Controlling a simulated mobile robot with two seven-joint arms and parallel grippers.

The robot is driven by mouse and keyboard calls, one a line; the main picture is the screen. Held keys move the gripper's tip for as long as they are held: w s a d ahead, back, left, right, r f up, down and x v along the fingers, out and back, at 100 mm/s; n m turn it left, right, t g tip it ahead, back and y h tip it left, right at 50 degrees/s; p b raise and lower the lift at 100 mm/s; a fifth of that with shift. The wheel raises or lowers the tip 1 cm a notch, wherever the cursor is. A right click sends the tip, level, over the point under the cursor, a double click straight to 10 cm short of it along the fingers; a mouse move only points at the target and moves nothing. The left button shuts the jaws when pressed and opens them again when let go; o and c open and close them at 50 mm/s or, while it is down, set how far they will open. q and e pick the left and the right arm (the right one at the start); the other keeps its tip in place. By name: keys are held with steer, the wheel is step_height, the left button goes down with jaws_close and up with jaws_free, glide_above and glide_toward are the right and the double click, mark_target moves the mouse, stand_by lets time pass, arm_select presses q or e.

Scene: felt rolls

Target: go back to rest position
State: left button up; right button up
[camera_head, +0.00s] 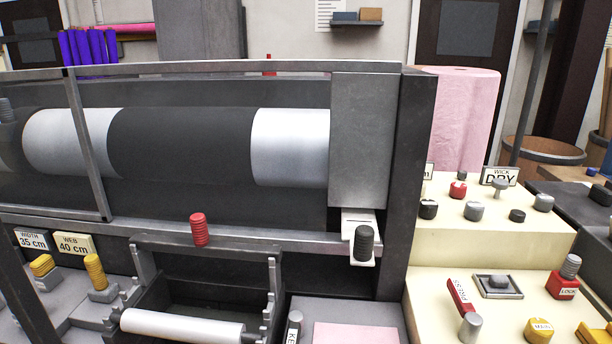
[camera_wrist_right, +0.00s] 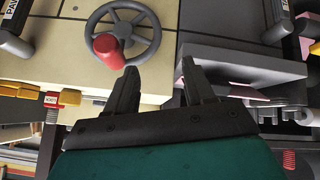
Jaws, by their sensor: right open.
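My right gripper (camera_wrist_right: 156,70) shows in the right wrist view with its two dark fingers spread and nothing between them. A grey handwheel (camera_wrist_right: 154,36) with a red knob (camera_wrist_right: 106,46) is on a cream panel (camera_wrist_right: 70,40) just beyond the left finger. The gap between finger and wheel cannot be judged exactly. Neither gripper shows in the head view, and my left gripper is in no frame.
In the head view a machine with a dark and silver roller (camera_head: 180,145) stands behind a grey frame. A white roller (camera_head: 180,326) lies in a cradle below. Cream control blocks (camera_head: 480,270) with knobs stand right, before a pink felt roll (camera_head: 462,120).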

steer(key=s+a+f+g+y, duration=0.2)
steer(key=s+f+g, duration=0.2)
steer(key=s, duration=0.5)
steer(key=w+a+f+t+y, duration=0.1)
steer(key=w+a+f+t, duration=0.1)
steer(key=w+f+t, duration=0.4)
step_height(320, 180, down, 3)
steer(key=shift+w+a+r+t, duration=0.1)
steer(key=shift+w+a+t, duration=0.25)
steer(key=shift+w, duration=0.45)
steer(key=shift+d, duration=0.1)
stand_by(0.8)
